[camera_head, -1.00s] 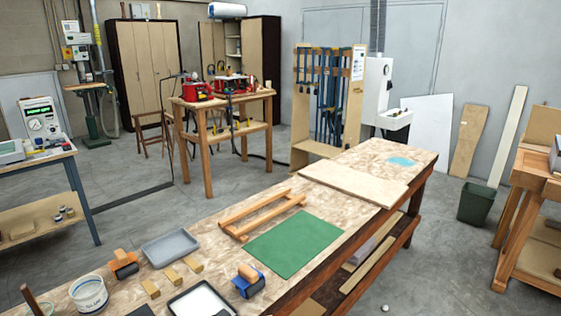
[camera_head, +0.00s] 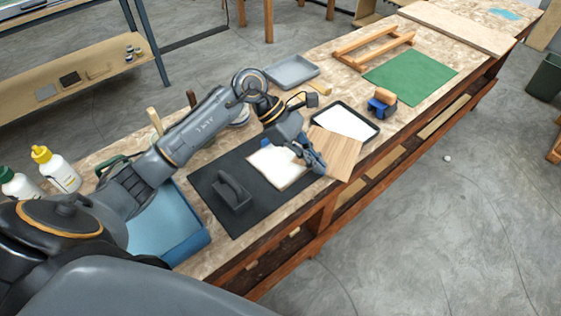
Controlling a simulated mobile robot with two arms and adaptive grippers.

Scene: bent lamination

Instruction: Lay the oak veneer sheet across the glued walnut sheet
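The oak veneer sheet (camera_head: 339,152) is a thin light-brown wood-grain sheet right of the black mat, overlapping the near side of a black tray. My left gripper (camera_head: 314,160) is at its left edge and looks closed on that edge; the fingertips are small and partly hidden. A sheet with a white coated face (camera_head: 276,166), which looks like the glued walnut sheet, lies on the black mat (camera_head: 212,178), just left of the oak sheet. The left gripper and wrist cover part of it. My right gripper is not in view.
A dark grey handled block (camera_head: 232,191) stands on the mat. A black-rimmed tray with white inside (camera_head: 346,121), a blue roller (camera_head: 382,102), a green mat (camera_head: 411,77) and a grey tray (camera_head: 291,71) lie beyond. A blue tray (camera_head: 160,225) and glue bottles (camera_head: 56,170) are at left.

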